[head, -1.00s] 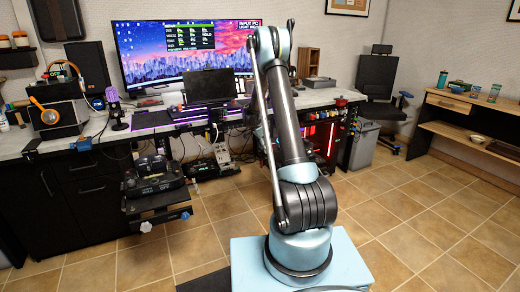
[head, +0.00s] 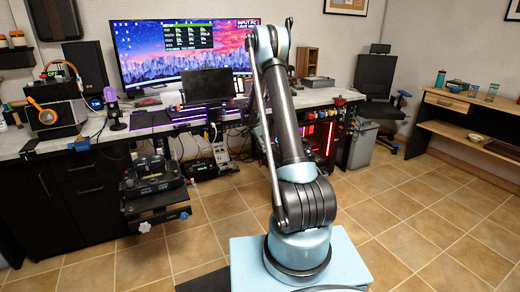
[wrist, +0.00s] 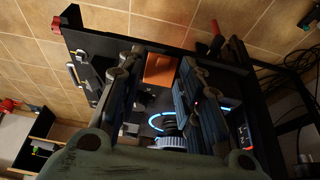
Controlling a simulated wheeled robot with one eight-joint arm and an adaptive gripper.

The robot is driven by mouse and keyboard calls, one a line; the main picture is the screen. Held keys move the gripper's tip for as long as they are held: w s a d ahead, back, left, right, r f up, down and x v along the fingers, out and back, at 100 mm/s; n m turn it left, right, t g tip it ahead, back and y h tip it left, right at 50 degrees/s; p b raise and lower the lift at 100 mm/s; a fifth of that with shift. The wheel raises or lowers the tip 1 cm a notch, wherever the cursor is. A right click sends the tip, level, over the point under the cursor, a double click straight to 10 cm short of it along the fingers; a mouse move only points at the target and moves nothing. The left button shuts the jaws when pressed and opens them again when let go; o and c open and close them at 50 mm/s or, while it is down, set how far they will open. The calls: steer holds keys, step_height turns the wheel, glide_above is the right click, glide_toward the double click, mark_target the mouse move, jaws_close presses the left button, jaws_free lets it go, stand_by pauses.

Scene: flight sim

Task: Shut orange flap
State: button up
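An orange rectangular panel (wrist: 160,70), likely the orange flap, shows in the wrist view inside a dark open-framed case (wrist: 150,27). I cannot tell how far open it stands. My gripper (wrist: 161,60) is open, its two dark fingers to the left and right of the panel in the picture, with nothing seen between them. I cannot tell whether a finger touches anything. In the head view my arm hides the gripper, and I cannot make out the flap.
A blue-lit ring (wrist: 162,121) and other parts sit low inside the case. Loose cables (wrist: 297,85) hang at its right. In the head view a long desk (head: 350,95) runs along the wall, with a chair (head: 376,90) beyond. The tiled floor (head: 400,220) at right is clear.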

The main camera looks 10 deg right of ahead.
steer(key=v, duration=1.1)
steer(key=shift+r, duration=0.3)
steer(key=shift+a, duration=0.1)
step_height(320, 180, up, 3)
steer(key=a, duration=0.2)
steer(key=x, duration=1.6)
steer(key=shift+s+f, duration=0.25)
steer(key=shift+f, duration=0.15)
steer(key=shift+a, duration=0.1)
steer(key=shift+c, duration=0.3)
jaws_close()
